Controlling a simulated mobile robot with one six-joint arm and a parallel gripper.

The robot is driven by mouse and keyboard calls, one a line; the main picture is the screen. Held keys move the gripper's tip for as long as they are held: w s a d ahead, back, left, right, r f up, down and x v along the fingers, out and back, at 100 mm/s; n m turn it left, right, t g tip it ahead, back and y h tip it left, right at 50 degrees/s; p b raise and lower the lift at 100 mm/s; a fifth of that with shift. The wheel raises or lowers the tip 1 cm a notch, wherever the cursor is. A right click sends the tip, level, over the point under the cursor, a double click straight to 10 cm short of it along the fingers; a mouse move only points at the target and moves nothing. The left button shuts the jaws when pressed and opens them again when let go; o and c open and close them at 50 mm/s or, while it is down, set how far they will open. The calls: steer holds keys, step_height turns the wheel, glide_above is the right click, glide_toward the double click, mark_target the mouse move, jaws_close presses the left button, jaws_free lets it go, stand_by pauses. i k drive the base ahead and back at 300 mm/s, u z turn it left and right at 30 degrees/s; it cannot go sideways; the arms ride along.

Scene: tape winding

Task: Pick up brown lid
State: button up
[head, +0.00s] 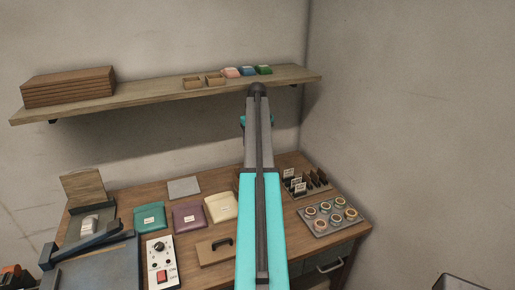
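A flat brown lid-like panel with a black handle (213,253) lies on the wooden table, just left of my arm. It looks like the brown lid, and its right end meets the edge of my arm in the picture. My arm rises through the middle of the head view to a dark joint above the table. My gripper is not visible; the arm hides whatever lies behind it.
A control box (162,263) with a red switch stands left of the panel. Teal (149,217), purple (189,217) and cream (221,207) packets lie behind. A tray of round pieces (321,232) sits right. A wooden shelf (145,93) hangs above.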

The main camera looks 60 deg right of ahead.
mark_target(211, 252)
steer(key=k, duration=1.5)
